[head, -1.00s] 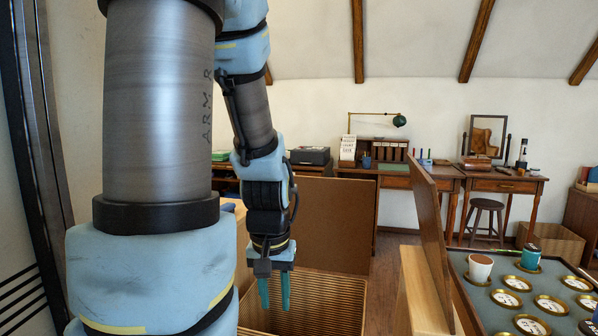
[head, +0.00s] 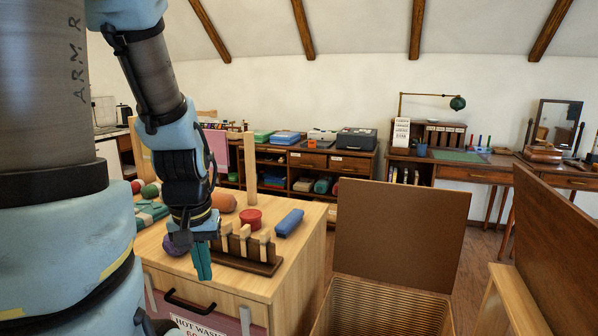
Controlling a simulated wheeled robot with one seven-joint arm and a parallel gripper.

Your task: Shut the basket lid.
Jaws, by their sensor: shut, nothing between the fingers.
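The basket (head: 375,308) is at the bottom right of centre in the head view, with ribbed tan sides and an open top. Its flat brown lid (head: 402,232) stands upright along the far edge of the opening, so the basket is open. The basket's lower part is cut off by the frame. My gripper (head: 201,262) points down at the left, in front of the wooden cabinet. Its teal fingers are together and empty. It is well to the left of the basket and apart from the lid.
A dark raised panel (head: 560,250) stands at the right. Low shelves and a desk (head: 480,170) line the back wall.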

